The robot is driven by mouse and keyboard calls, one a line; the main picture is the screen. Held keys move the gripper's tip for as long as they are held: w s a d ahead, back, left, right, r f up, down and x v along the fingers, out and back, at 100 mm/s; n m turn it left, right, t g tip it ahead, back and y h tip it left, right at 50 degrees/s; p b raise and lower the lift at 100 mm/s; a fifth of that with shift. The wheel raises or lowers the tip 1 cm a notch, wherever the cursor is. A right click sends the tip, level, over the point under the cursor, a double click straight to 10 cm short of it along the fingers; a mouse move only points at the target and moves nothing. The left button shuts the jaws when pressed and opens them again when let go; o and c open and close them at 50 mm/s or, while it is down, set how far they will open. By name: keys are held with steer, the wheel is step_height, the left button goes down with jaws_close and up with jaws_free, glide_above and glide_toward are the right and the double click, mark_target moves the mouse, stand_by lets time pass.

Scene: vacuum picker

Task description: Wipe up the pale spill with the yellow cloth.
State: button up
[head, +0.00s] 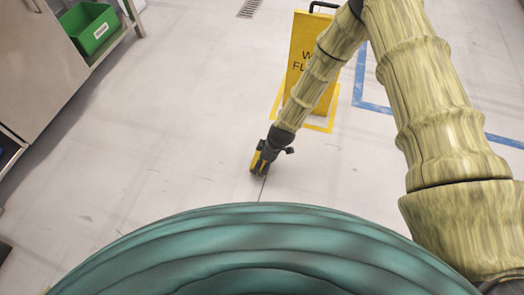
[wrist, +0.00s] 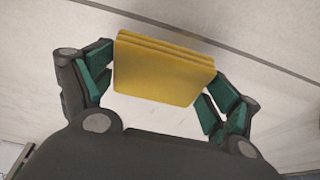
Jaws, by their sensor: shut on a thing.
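The yellow cloth (wrist: 163,70) is a folded, layered pad held between the green-padded fingers of my gripper (wrist: 160,82) in the wrist view. In the head view my gripper (head: 260,168) points down at the floor near the middle, with a little yellow showing at its fingers. I cannot tell whether the cloth touches the floor. I cannot make out the pale spill for certain on the light floor. A whiter patch shows below the cloth in the wrist view, but its edges are hidden by my gripper.
A metal cabinet (head: 45,65) and a green bin (head: 91,28) on a shelf are at left. Open floor lies between.

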steer(key=shift+r+p, duration=1.5)
steer(key=shift+r, duration=0.7)
